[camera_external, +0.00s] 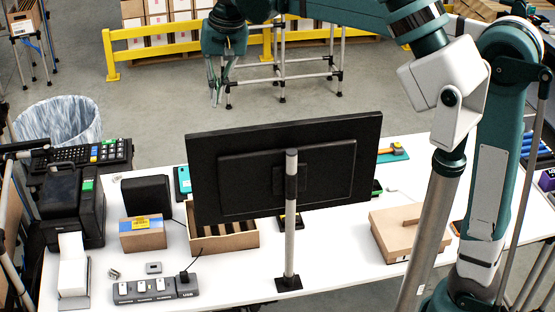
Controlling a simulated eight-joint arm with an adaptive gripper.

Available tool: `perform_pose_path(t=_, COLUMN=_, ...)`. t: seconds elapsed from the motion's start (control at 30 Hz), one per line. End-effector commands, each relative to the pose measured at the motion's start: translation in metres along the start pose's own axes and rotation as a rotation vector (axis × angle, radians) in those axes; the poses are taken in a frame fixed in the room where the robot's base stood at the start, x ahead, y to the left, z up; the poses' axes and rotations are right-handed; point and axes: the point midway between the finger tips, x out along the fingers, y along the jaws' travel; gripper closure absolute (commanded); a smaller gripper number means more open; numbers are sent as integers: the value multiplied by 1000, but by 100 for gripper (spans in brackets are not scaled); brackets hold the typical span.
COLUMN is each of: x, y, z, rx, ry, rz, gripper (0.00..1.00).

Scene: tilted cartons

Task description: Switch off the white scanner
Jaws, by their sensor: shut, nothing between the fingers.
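I cannot pick out a white scanner in this view. A grey power strip (155,290) lies at the table's front left, with several white switches, small unreadable labels and a black plug at its right end. My gripper (215,102) is at the top, left of centre, high and well apart from the strip. Its fingers point down, are shut and hold nothing. The large black monitor (285,165) hides part of the table behind it.
A black label printer (74,205) with white paper (73,265) stands at the left. A small carton (142,232), an open cardboard tray (232,241) and a brown flat box (405,236) sit on the white table (335,262). The monitor pole (291,240) stands at the front middle.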

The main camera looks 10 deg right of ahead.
Motion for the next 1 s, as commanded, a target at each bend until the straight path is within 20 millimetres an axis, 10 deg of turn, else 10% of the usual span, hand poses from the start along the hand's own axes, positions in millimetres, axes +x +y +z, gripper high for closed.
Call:
perform_pose_path(t=0.7, x=82, y=-203, z=86, rx=-1, ry=-145, rz=98, gripper=100)
perform_pose_path(t=1.0, x=114, y=-257, z=128, rx=1, ry=-179, rz=141, gripper=100)
